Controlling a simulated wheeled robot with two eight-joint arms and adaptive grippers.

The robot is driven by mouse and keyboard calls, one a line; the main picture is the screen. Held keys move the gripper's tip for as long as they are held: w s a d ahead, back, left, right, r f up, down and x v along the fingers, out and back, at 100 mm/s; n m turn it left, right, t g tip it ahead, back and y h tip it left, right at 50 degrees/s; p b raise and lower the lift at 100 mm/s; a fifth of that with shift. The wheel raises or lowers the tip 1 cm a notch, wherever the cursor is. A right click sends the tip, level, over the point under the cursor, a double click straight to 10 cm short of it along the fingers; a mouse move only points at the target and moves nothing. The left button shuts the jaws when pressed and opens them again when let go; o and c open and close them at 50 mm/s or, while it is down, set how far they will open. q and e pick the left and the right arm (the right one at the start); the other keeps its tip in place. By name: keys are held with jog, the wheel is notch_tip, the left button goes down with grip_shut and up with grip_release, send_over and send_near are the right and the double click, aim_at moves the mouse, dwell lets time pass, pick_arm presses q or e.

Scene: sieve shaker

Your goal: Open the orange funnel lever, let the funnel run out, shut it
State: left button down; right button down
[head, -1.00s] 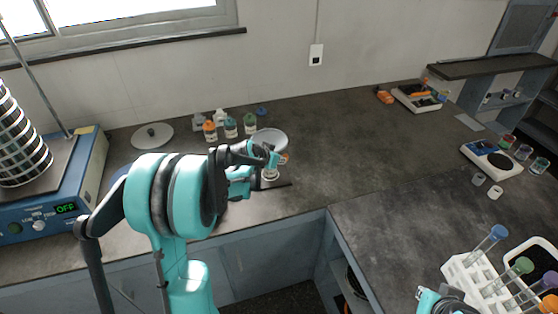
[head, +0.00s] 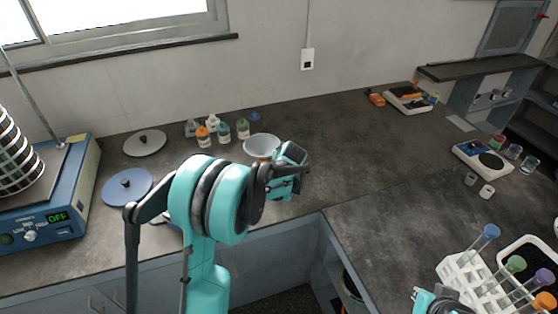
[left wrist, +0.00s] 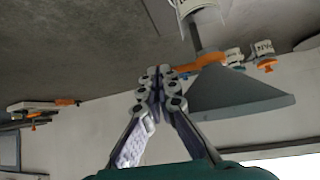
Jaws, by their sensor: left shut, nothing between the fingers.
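The pale grey funnel (head: 262,146) stands on the left counter in the head view, its lower part partly hidden by my left gripper. The left wrist view shows the funnel (left wrist: 235,95) upside down, with its orange lever (left wrist: 208,61) sticking out sideways from the stem. My left gripper (left wrist: 163,74) is shut and empty; its fingertips appear right at the lever's free end, and I cannot tell whether they touch it. In the head view this gripper (head: 291,168) is just right of the funnel. Part of my right gripper (head: 434,302) shows at the bottom edge; its fingers are unclear.
Several small bottles (head: 223,133) stand behind and left of the funnel. The blue sieve shaker (head: 60,205) reads OFF at far left, near a blue disc (head: 112,190) and a grey lid (head: 145,146). A tube rack (head: 462,270) is at lower right. The middle counter is clear.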

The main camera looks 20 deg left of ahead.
pick_arm(q)
jog(key=shift+w+a+n+g+y, duration=0.1)
jog(key=shift+w+n+g+y, duration=0.4)
jog(key=shift+n, duration=0.4)
jog(key=shift+s+a, duration=0.15)
jog(key=shift+s+a, duration=0.35)
jog(key=shift+s, duration=0.15)
